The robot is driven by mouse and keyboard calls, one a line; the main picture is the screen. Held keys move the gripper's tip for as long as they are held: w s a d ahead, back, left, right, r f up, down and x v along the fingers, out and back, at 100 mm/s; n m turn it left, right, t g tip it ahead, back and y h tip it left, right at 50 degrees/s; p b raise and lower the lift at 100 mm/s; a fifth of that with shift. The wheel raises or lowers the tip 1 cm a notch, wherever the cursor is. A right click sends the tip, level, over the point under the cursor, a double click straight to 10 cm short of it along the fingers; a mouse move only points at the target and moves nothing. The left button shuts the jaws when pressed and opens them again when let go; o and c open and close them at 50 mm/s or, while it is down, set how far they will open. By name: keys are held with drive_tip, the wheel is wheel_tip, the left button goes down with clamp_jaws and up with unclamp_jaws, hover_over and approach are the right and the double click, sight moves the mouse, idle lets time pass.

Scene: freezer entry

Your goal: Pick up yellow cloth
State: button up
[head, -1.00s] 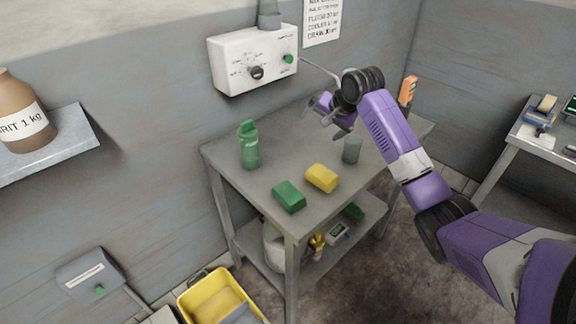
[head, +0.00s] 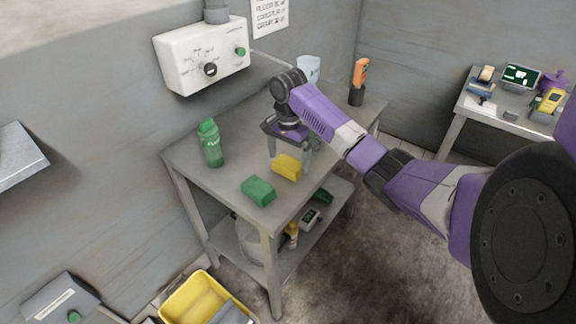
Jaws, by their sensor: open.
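The yellow cloth (head: 287,168) is a small folded block lying on the grey table top (head: 226,184), near its front edge. A similar green folded cloth (head: 258,191) lies to its left and nearer. My gripper (head: 291,148) points down just above and behind the yellow cloth, with its fingers open and apart. It holds nothing. Whether a fingertip touches the cloth cannot be told from this view.
A green bottle (head: 210,144) stands at the table's left. A grey cup (head: 308,137) is partly hidden behind my gripper. A white container (head: 308,69) and an orange tool in a dark holder (head: 358,95) stand at the back. A yellow bucket (head: 193,296) is on the floor.

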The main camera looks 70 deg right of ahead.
sight(288, 163)
drive_tip(key=shift+f, duration=1.2)
drive_tip(key=c, duration=1.1)
drive_tip(key=shift+r, duration=0.1)
wheel_tip(288, 163, up, 20)
drive_tip(key=p, duration=0.3)
